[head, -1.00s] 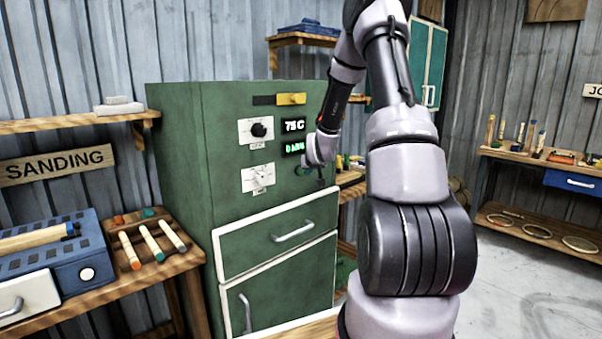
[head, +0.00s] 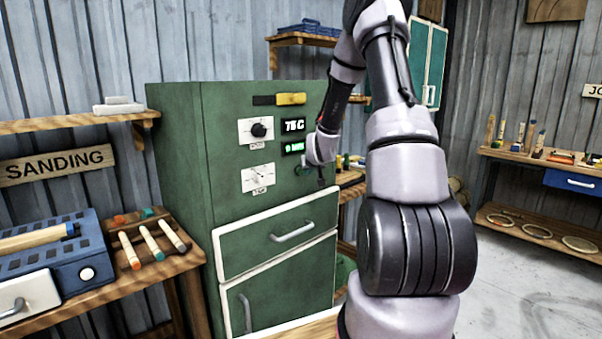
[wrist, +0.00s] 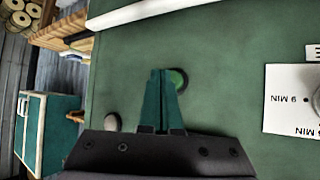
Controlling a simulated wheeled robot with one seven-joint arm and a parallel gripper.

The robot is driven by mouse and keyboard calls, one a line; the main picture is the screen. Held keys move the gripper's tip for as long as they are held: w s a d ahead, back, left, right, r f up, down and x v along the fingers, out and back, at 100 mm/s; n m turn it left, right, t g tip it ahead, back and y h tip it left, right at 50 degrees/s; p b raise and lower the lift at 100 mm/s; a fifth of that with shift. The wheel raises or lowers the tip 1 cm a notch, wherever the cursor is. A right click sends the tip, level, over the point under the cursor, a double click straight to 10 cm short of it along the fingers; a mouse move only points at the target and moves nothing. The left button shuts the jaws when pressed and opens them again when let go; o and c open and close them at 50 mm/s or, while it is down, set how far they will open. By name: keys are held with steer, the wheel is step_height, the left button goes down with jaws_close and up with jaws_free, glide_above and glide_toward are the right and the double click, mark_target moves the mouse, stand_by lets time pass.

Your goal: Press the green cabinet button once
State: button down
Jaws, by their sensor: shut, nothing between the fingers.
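The green cabinet (head: 240,190) stands in front of me, and its front panel fills most of the wrist view (wrist: 225,60). The round green button (wrist: 182,79) sits on this panel, with a dark ring around it. My gripper (wrist: 160,72) is shut and empty. Its teal fingertips are right beside the button and overlap its left edge in the wrist view. I cannot tell whether they touch it. In the head view the button is not clearly visible near my wrist.
Above the drawer (head: 280,235) are two dials with white plates (head: 245,131) and two displays, one reading 75 C (head: 293,125), the lower one green (head: 293,148). A sanding bench (head: 150,268) stands left. A pale knob (wrist: 111,121) is near my fingers.

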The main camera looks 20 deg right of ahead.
steer(key=shift+w, duration=0.1)
stand_by(0.3)
steer(key=shift+w+a, duration=0.15)
steer(key=shift+w, duration=0.15)
steer(key=shift+w+a, duration=0.1)
steer(key=shift+w, duration=0.3)
stand_by(0.6)
steer(key=shift+s, duration=0.15)
steer(key=shift+s+d, duration=0.25)
steer(key=shift+s, duration=0.4)
steer(key=shift+s+d, duration=0.3)
steer(key=shift+s, duration=0.5)
steer(key=shift+s+d, duration=0.25)
steer(key=shift+s, duration=0.55)
steer(key=shift+s+d, duration=0.3)
steer(key=shift+s, duration=0.5)
